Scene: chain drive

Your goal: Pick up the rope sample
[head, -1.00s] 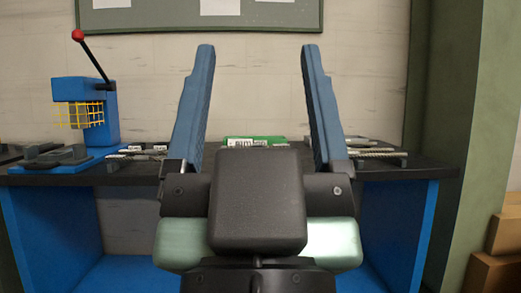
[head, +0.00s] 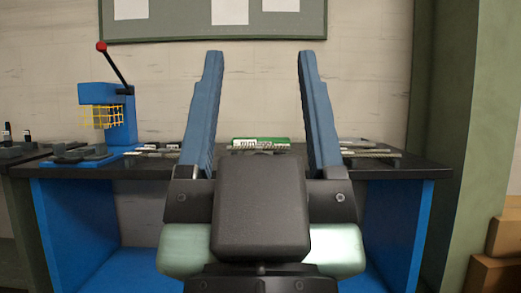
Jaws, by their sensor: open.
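My gripper (head: 260,58) stands upright in the middle of the head view. Its two blue fingers are wide apart with nothing between their tips. The dark bench top (head: 420,165) lies behind it. A thin, pale, rope-like length (head: 374,154) lies across low supports on the bench, just right of the right finger. A similar thin length (head: 150,154) lies left of the left finger. I cannot tell for sure which is the rope sample. The gripper's body and fingers hide parts of the bench.
A green and white box (head: 270,142) stands on the bench, seen between the fingers. A blue press (head: 122,120) with a yellow guard and red-knobbed lever stands at left. Brown boxes (head: 497,270) are stacked at lower right. A green-grey pillar (head: 465,100) rises at right.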

